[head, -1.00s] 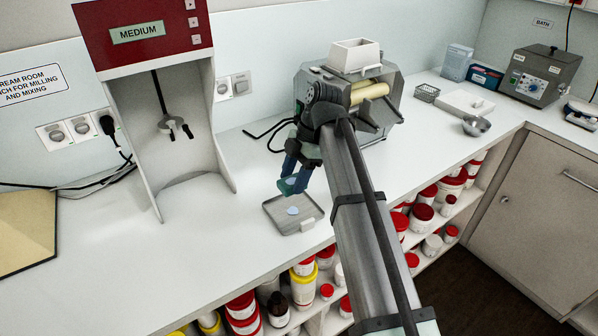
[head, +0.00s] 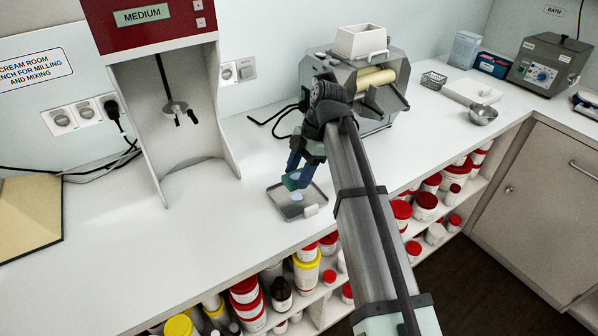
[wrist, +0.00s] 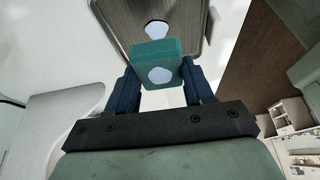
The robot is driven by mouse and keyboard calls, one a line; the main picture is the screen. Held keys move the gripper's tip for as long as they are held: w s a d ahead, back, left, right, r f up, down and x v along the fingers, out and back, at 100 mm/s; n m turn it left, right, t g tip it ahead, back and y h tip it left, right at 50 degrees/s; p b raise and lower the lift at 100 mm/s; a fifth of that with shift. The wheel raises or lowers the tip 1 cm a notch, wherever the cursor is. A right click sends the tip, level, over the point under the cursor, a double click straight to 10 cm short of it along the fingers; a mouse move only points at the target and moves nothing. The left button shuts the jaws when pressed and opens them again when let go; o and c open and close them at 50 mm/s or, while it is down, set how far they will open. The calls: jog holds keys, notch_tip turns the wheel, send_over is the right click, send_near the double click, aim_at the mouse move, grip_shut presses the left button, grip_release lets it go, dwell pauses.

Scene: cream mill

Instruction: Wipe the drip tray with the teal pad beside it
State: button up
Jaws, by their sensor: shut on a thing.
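My gripper (head: 296,178) is shut on the teal pad (wrist: 150,50), which sits between its two blue fingers. The pad also shows in the head view (head: 291,184). A pale blue patch (wrist: 159,75) is on the pad's face turned to the wrist camera. The grey drip tray (head: 284,208) lies on the bench, with the pad over its back part. A pale blue spot (head: 297,197) is on the tray just in front of the pad, and shows past the pad in the wrist view (wrist: 157,29). I cannot tell whether the pad touches the tray.
A red-topped mixer stand (head: 155,95) is left of the tray. A grey roller mill (head: 385,100) stands behind and to the right, with a black cable (head: 272,122) on the bench. The bench's front edge is close to the tray, above shelves of tubs (head: 307,275). Bench left of the tray is clear.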

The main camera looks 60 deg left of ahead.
aim_at(303, 201)
jog(key=a+r, duration=0.1)
jog(key=r, duration=0.1)
jog(key=shift+w+a+r, duration=0.1)
jog(key=shift+a+r, duration=0.25)
jog(key=shift+r, duration=0.05)
jog(key=shift+d+f, duration=0.1)
jog(key=shift+f, duration=3.7)
jog(key=shift+d+f, duration=0.2)
jog(key=shift+d, duration=1.4)
jog(key=shift+a, duration=1.6)
jog(key=shift+d, duration=1.65)
jog(key=shift+a, duration=1.75)
jog(key=shift+d, duration=1.9)
jog(key=shift+a, duration=2)
jog(key=shift+d, duration=2)
jog(key=shift+a, duration=1.9)
jog(key=shift+r, duration=4.05)
jog(key=shift+d, duration=0.1)
